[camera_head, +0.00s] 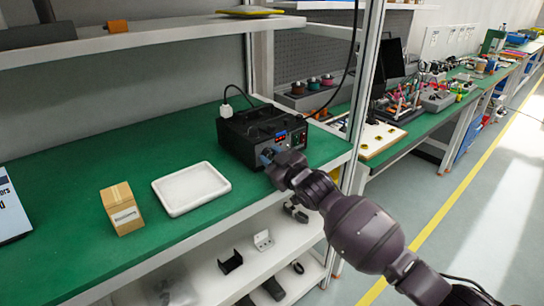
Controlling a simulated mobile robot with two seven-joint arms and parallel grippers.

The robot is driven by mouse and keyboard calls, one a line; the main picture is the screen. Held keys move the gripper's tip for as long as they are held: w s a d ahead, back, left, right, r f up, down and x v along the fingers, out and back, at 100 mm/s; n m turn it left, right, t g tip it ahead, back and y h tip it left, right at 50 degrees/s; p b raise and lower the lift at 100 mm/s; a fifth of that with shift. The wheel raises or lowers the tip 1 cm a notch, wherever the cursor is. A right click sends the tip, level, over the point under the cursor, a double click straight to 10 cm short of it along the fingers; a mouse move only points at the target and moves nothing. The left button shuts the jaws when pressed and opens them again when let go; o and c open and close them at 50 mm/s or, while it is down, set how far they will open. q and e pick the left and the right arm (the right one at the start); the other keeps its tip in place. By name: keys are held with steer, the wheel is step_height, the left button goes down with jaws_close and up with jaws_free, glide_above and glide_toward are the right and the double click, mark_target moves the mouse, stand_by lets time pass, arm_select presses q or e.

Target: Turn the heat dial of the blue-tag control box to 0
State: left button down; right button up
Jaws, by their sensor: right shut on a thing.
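The black control box (236,138) stands on the green worktop at its right end. Its front face shows a small lit blue patch (281,136) and reddish marks to the right of it. My right gripper (267,157) reaches in from the lower right and is shut at the lower left of the box's front. The heat dial is hidden behind the gripper, so its setting cannot be read. My left gripper is not in view.
A white tray (159,187) and a small cardboard box (114,231) stand left of the control box on the green worktop (75,188). A metal post (365,95) stands close to the right of my gripper.

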mark_target(270, 155)
steer(key=o, duration=0.6)
steer(key=shift+o, duration=0.2)
steer(key=shift+s+d, duration=0.25)
steer(key=shift+s, duration=0.05)
steer(key=p+v, duration=0.1)
steer(key=v, duration=0.2)
steer(key=shift+s+d+r, duration=0.2)
steer(key=shift+s+d, duration=0.05)
steer(key=shift+s, duration=0.1)
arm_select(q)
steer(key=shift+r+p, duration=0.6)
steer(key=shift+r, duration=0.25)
arm_select(e)
steer(key=v, duration=0.6)
steer(key=shift+f, duration=0.2)
steer(key=shift+s, duration=0.1)
